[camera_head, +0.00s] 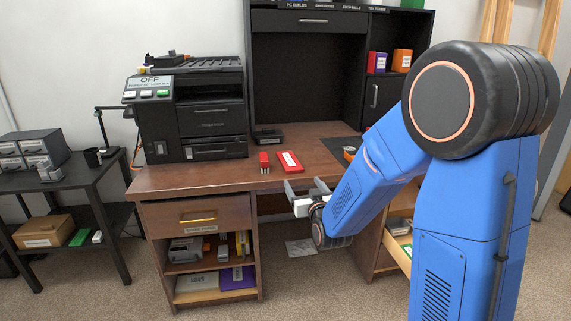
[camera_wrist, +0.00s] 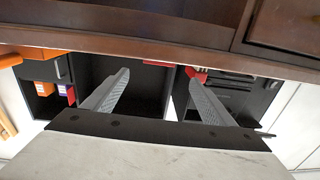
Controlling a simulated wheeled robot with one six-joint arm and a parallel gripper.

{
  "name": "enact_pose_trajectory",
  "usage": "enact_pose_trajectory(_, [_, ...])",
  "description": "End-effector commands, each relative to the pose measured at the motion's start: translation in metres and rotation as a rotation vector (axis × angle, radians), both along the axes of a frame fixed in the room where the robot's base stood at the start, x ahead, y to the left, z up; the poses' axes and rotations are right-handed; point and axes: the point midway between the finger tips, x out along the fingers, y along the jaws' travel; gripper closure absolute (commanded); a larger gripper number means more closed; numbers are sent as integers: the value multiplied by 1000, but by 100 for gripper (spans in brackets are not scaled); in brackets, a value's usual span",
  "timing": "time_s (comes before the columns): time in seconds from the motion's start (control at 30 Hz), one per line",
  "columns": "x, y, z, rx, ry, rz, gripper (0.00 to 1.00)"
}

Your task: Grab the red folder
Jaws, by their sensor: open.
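A flat red folder-like item (camera_head: 289,161) with a white label lies on the brown desk near its front edge. A small upright red object (camera_head: 264,162) stands just left of it. A red binder-like item (camera_head: 371,62) also stands on the hutch shelf; I cannot tell which the task calls the folder. My gripper (camera_head: 304,187) is open and empty, in front of the desk edge and below the flat red item. In the wrist view, my two fingers (camera_wrist: 158,78) are spread apart. A bit of red (camera_wrist: 189,71) shows by the right finger.
The brown desk (camera_head: 200,178) has its front edge close to my gripper. A black printer-like machine (camera_head: 205,115) stands at the desk's left. The black hutch (camera_head: 300,75) rises behind. An orange box (camera_head: 401,60) is on its shelf. A black side table (camera_head: 95,178) is at left.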

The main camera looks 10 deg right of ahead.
Motion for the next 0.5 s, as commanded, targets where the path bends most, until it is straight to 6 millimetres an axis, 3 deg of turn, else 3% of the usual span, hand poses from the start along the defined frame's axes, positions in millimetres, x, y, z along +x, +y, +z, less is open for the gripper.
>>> enact_pose_trajectory(0.3, [55, 2, -1, 0, 2, -1, 22])
enact_pose_trajectory(0.5, [73, 3, 0, 0, 1, 0, 22])
